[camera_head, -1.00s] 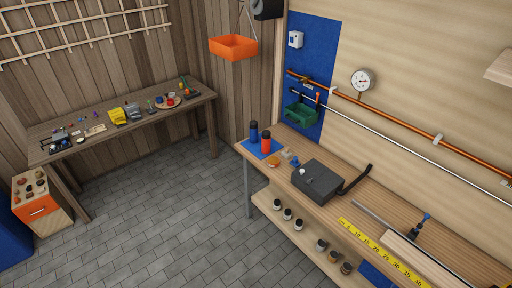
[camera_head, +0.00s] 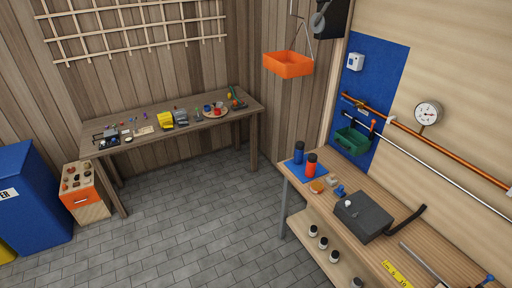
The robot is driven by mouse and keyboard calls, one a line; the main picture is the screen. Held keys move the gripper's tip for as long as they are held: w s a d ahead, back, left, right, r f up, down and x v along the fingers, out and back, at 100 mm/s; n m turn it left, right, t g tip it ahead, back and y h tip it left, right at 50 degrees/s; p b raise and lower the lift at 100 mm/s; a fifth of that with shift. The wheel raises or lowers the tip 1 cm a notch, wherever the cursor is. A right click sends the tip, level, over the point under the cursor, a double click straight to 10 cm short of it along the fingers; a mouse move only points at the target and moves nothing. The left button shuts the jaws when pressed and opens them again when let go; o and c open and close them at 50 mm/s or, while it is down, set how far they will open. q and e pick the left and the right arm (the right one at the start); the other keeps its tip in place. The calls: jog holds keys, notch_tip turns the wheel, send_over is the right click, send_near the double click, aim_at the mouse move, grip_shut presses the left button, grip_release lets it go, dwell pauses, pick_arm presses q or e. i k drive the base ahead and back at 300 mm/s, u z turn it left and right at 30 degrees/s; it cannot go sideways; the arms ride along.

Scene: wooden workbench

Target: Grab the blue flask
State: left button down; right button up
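A dark blue flask (camera_head: 298,153) stands upright at the far left end of the right-hand wooden workbench (camera_head: 398,219). An orange-red flask (camera_head: 311,166) stands close beside it, slightly nearer and to the right. Both are on a blue mat (camera_head: 293,171). Neither of my grippers shows in the head view, and nothing is touching the blue flask.
A dark grey box (camera_head: 363,217) sits on the bench right of the flasks. An orange tray (camera_head: 288,64) hangs above. A second bench (camera_head: 150,136) stands at the back left, with a drawer cabinet (camera_head: 86,192) beside it. The grey tiled floor (camera_head: 190,215) between is open.

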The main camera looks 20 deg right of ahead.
aim_at(299, 149)
jog(key=u, duration=0.3)
jog(key=i, duration=1.25)
jog(key=z, duration=0.55)
